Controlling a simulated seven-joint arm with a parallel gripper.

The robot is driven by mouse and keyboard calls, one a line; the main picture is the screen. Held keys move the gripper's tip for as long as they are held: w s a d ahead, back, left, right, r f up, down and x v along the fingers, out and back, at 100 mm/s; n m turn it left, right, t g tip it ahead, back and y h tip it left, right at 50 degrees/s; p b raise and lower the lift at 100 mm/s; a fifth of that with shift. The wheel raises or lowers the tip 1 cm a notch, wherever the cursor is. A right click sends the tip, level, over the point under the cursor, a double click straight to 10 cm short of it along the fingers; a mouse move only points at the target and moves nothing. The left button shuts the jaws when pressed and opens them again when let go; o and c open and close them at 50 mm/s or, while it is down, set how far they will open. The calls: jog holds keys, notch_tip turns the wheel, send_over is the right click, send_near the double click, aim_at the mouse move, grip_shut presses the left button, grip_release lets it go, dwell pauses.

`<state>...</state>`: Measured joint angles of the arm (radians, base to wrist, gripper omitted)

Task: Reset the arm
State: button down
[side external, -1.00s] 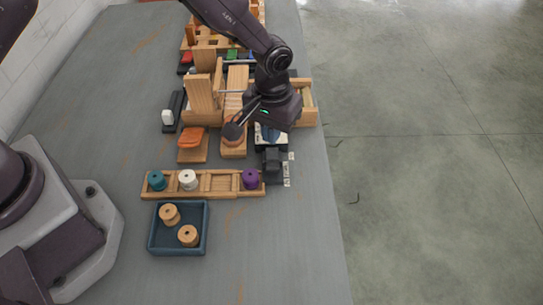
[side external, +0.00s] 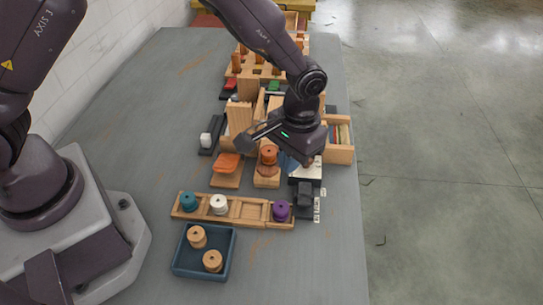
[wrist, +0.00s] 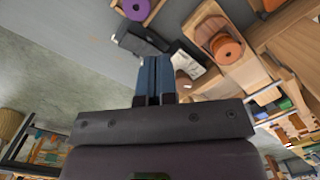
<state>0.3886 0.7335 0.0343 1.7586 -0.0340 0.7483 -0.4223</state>
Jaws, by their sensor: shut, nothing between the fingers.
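My gripper (side external: 287,163) hangs over the right part of the table, behind the purple skein. Its blue fingers are together and empty in the wrist view (wrist: 154,75). An orange skein (side external: 269,155) sits on a wooden block just left of the fingers. It also shows in the wrist view (wrist: 226,48), apart from the fingers. A long wooden rack (side external: 249,210) holds a teal skein (side external: 188,201), a white skein (side external: 218,204) and a purple skein (side external: 281,210). Two bare wooden spools, one (side external: 197,237) behind the other (side external: 212,261), stand in a blue tray (side external: 177,267).
A wooden block with an orange pad (side external: 228,163) and a black device (side external: 305,193) stand near the gripper. Wooden boxes and racks (side external: 342,154) crowd the table behind it. The front right of the table (side external: 300,265) is clear.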

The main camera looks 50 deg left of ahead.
jog(key=s+a+r+t, duration=0.2)
jog(key=s+a+r, duration=0.2)
jog(key=s+r, duration=0.2)
jog(key=s+a+r+t, duration=0.2)
jog(key=s+a+r, duration=0.3)
jog(key=r, duration=0.5)
jog(key=s+a+r+m+t, duration=0.1)
jog(key=s+a+r+t, duration=0.1)
jog(key=s+a+r, duration=0.3)
notch_tip(320, 180, up, 4)
jog(key=shift+s+a+f+t, duration=0.15)
jog(key=shift+s+t, duration=0.25)
jog(key=shift+s, duration=0.85)
